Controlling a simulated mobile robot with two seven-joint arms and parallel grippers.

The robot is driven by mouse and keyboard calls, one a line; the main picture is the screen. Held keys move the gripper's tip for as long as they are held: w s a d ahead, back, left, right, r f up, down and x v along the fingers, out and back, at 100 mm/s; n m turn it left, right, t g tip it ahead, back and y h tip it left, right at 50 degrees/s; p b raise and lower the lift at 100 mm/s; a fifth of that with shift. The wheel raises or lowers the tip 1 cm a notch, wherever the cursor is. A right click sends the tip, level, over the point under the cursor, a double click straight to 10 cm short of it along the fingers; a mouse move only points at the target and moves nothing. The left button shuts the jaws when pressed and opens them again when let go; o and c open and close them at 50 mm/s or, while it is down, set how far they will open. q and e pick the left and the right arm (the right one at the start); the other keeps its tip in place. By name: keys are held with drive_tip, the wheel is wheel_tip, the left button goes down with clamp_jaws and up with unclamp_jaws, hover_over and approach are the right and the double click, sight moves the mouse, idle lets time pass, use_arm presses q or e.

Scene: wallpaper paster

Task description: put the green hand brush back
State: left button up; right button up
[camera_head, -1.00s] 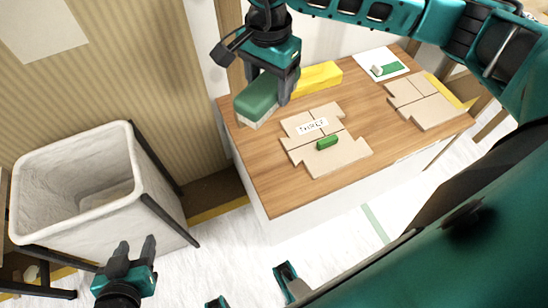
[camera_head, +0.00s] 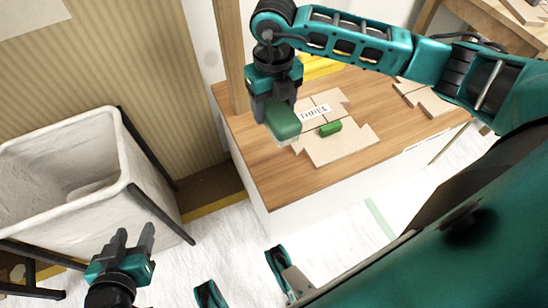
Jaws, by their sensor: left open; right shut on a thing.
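The green hand brush (camera_head: 283,123) has a green back and pale bristles underneath. My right gripper (camera_head: 275,103) comes down from the top and is shut on it. The brush is over the left part of the wooden table (camera_head: 270,175), beside the near-left edge of the pale flat pieces (camera_head: 345,148). I cannot tell whether the bristles touch the table. My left gripper (camera_head: 136,240) is open and empty at the lower left, away from the table.
A small green block (camera_head: 330,129) and a lettered white card (camera_head: 315,111) lie on the pale pieces. A yellow object (camera_head: 322,66) is behind my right arm. A whitish bin (camera_head: 118,160) in a dark frame stands left. A wooden post (camera_head: 231,60) rises at the table's far-left corner.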

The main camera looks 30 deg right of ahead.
idle(0.3)
wheel_tip(320, 180, down, 20)
drive_tip(key=b, duration=0.4)
drive_tip(key=shift+r+b, duration=0.25)
drive_tip(key=shift+b, duration=0.15)
drive_tip(key=shift+f, duration=0.15)
drive_tip(key=shift+f, duration=0.2)
drive_tip(key=o, duration=1.1)
